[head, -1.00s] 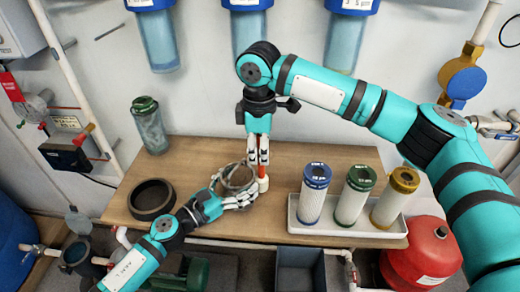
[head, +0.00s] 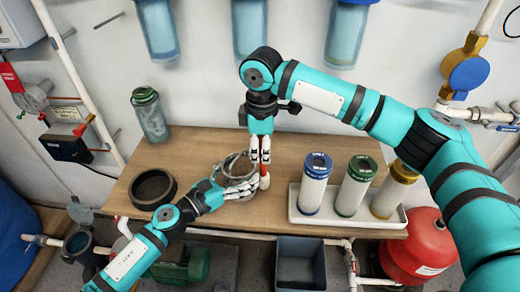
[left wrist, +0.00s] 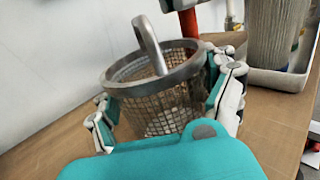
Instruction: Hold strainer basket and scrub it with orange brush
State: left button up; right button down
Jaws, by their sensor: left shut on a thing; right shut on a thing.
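The strainer basket (left wrist: 155,105) is a metal mesh cup with a grey rim and an arched handle. In the head view the basket (head: 232,168) is over the middle of the wooden table, partly hidden by my fingers. My left gripper (head: 238,187) is shut on it, with fingers on both sides in the left wrist view. My right gripper (head: 260,150) points down, just right of the basket, shut on the orange brush (head: 264,181). In the left wrist view part of the brush (left wrist: 188,22) shows beyond the basket's rim; whether they touch is unclear.
A dark ring-shaped housing (head: 152,188) sits left on the table (head: 200,145), with a green-capped bottle (head: 149,115) behind it. A white tray (head: 298,205) with blue-, green- and gold-capped cartridges stands close to the right. A grey bin (head: 300,265) is below the front edge.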

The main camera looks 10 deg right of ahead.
notch_tip(320, 180, up, 4)
jog(key=shift+d+f, duration=0.1)
jog(key=shift+f, duration=0.15)
dwell(0.4)
jog(key=shift+a, duration=0.3)
jog(key=shift+f, duration=0.1)
jog(key=shift+f, duration=1.6)
jog(key=shift+d, duration=0.25)
